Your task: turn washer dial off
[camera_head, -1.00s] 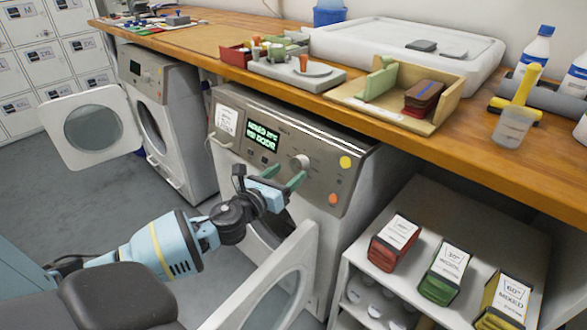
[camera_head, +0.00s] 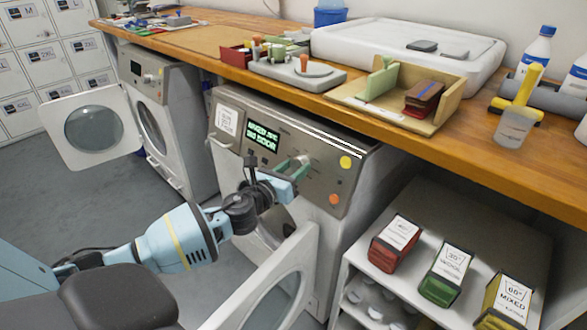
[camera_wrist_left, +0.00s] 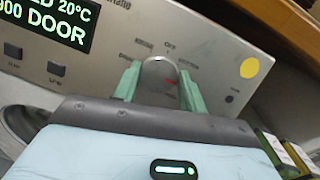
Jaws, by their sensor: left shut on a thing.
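The washer dial (camera_head: 302,160) is a round pale knob on the grey control panel of the nearer washer (camera_head: 268,135). In the left wrist view the dial (camera_wrist_left: 158,74) sits between the two green fingers of my left gripper (camera_wrist_left: 160,84), which is shut on it. My right gripper is not in view.
The washer's lit display (camera_head: 263,137) is left of the dial; its text includes DOOR. The washer's round door (camera_head: 270,285) stands open below my gripper. The wooden counter (camera_head: 330,105) overhangs behind the panel. A shelf with boxes (camera_head: 396,242) is at the right.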

